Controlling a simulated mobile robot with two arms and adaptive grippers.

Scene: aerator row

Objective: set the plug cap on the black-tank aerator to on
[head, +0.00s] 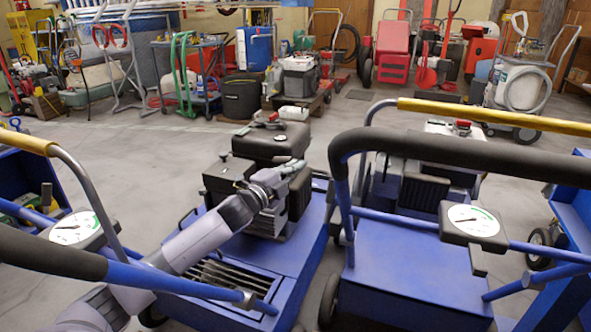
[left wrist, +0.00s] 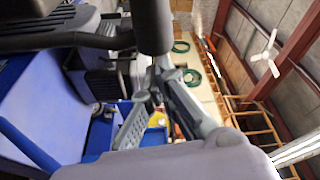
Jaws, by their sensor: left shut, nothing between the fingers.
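The black-tank aerator (head: 314,235) stands in the middle of the head view, a blue machine with a dark engine and a black tank (head: 270,142) on top. My left arm reaches across it from the lower left. My left gripper (head: 294,168) is at the near right side of the engine, just below the tank; it is shut and empty. Whether it touches the engine I cannot tell. The plug cap cannot be made out; the gripper and wrist cover part of that engine side. In the left wrist view the gripper (left wrist: 160,72) is near a dark bar. My right gripper is out of view.
A blue aerator with a black handlebar (head: 455,152) and round gauge (head: 473,221) stands close on the right. Another black and yellow handlebar (head: 28,141) and gauge (head: 74,228) are at the left. Open grey floor (head: 100,160) lies behind; stored equipment lines the back.

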